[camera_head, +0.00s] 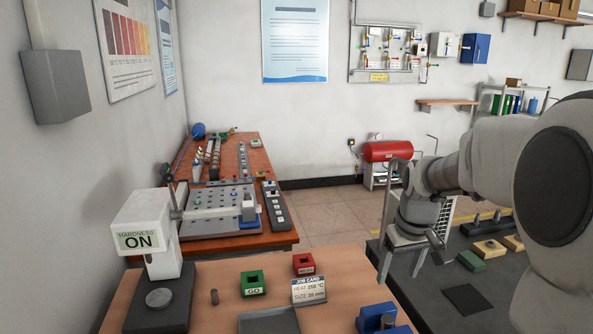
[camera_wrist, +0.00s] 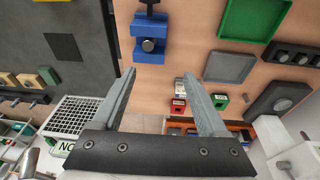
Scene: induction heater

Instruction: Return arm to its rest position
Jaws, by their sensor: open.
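My arm reaches in from the right in the head view, and my gripper (camera_head: 414,245) hangs over the gap between the wooden bench and the dark table. In the wrist view my gripper (camera_wrist: 158,76) is open, with its two fingers well apart and nothing between them. Below it, a blue fixture (camera_wrist: 150,28) with a round metal part stands on the wooden bench. The same fixture (camera_head: 380,318) is partly cut off at the bottom of the head view.
The hardness tester (camera_head: 147,237) reads ON. A green GO block (camera_head: 253,283), a red block (camera_head: 304,264) and a job card (camera_head: 309,291) stand on the bench. The dark table (camera_head: 420,290) at right carries several small blocks. Open floor (camera_head: 330,222) lies behind.

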